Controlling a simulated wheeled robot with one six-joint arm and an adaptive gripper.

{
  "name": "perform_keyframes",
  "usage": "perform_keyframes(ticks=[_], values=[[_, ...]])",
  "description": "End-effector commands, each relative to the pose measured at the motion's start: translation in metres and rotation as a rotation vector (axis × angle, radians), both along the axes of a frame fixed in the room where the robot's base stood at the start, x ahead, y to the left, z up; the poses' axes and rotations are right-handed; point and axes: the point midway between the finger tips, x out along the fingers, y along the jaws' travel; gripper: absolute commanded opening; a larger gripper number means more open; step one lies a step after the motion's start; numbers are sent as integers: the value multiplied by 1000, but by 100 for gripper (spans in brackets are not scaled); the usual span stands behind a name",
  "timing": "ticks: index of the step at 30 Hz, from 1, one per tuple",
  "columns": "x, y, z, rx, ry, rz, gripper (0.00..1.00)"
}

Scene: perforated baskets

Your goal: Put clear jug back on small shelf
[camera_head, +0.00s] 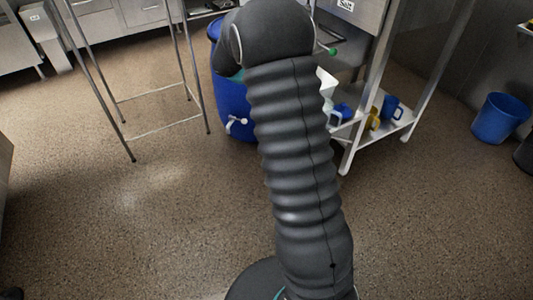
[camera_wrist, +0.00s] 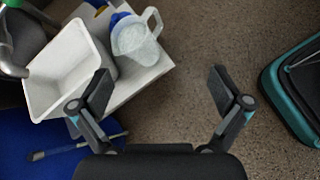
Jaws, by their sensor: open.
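A clear jug (camera_wrist: 138,44) with a pale handle stands in the upper middle of the wrist view, on the low white shelf (camera_wrist: 143,82). The same shelf shows in the head view (camera_head: 398,127), partly behind my arm. My gripper (camera_wrist: 161,86) is open and empty, with its fingers spread wide below and to the right of the jug. Bare floor shows between the fingers. In the head view my arm hides my gripper, and I cannot make out the clear jug there.
A white tub (camera_wrist: 68,68) sits left of the jug, with a blue object beside the jug. A blue jug (camera_head: 391,107) and a yellow jug (camera_head: 373,118) stand on the low shelf. A blue barrel (camera_head: 231,105) is left of it. A blue bucket (camera_head: 500,118) stands right; front floor is clear.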

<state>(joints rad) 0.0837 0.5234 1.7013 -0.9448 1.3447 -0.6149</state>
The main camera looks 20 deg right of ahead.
Motion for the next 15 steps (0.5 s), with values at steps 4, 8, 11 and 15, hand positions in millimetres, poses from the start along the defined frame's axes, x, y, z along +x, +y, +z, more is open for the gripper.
perform_keyframes(ticks=[4, 8, 11, 15], values=[[-36, 26, 34, 95, -162, -70, 100], [-67, 50, 55, 182, -297, -136, 100], [-91, 69, 69, 249, -399, -190, 100], [-126, 96, 84, 350, -538, -266, 100]])
